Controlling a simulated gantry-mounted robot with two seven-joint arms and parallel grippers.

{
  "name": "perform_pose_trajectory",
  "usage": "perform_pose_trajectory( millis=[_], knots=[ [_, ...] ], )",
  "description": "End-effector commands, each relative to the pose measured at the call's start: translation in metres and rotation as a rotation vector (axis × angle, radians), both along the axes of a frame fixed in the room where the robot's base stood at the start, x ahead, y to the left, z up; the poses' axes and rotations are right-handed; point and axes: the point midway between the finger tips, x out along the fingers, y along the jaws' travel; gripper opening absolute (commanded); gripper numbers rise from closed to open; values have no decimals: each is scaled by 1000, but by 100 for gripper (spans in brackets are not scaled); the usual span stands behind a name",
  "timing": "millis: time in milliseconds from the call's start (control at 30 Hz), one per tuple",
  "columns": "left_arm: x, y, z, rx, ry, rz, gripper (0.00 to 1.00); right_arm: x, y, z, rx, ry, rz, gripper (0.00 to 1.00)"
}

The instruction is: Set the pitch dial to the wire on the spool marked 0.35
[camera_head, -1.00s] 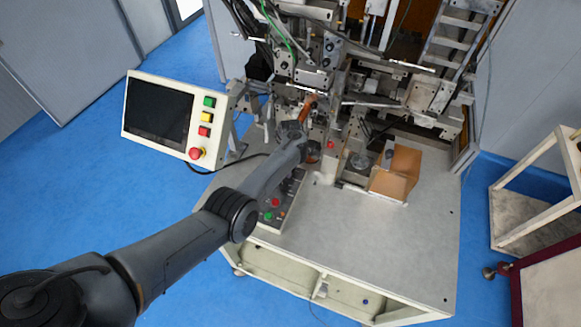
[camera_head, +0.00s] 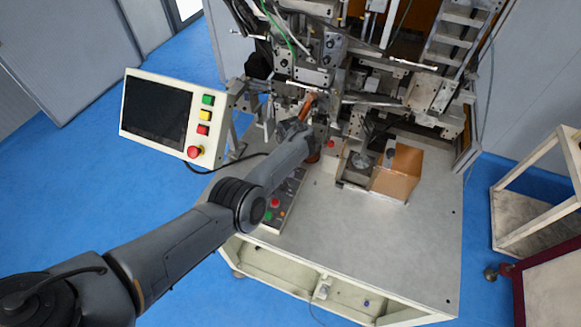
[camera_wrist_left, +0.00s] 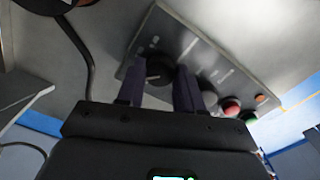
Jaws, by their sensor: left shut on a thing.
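In the left wrist view a dark round dial knob (camera_wrist_left: 160,70) with a pale pointer mark sits on the grey control panel (camera_wrist_left: 190,50). My left gripper (camera_wrist_left: 160,92) is shut on this knob, one finger on each side. In the head view my left forearm covers the knob and fingertips. No 0.35 marking is legible, and the dial's scale is too small to read. My right gripper is not in view.
Beside the knob are a grey knob (camera_wrist_left: 209,97), a red button (camera_wrist_left: 230,106) and a green button (camera_wrist_left: 249,117). The winding machine (camera_head: 320,65) rises behind. An orange-brown open box (camera_head: 400,175) is to the right. The front right tabletop (camera_head: 380,240) is clear.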

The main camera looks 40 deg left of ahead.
Motion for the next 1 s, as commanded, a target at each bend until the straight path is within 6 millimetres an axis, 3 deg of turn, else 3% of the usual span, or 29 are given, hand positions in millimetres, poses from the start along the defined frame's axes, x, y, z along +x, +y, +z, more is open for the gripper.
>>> perform_pose_trajectory(
  millis=[300, 333, 500, 800, 1000],
  knots=[
    [0, 0, 1, -1, -1, 2, 5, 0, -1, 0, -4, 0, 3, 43],
    [0, 0, 1, -1, -1, 2, 37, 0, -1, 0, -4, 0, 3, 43],
    [0, 0, 1, -1, -1, 2, 61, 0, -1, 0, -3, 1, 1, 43],
    [0, 0, 2, 0, 0, 1, 61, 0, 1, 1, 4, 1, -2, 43],
    [1, 0, 20, 2, -2, 1, 61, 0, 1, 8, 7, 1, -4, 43]
  ],
)
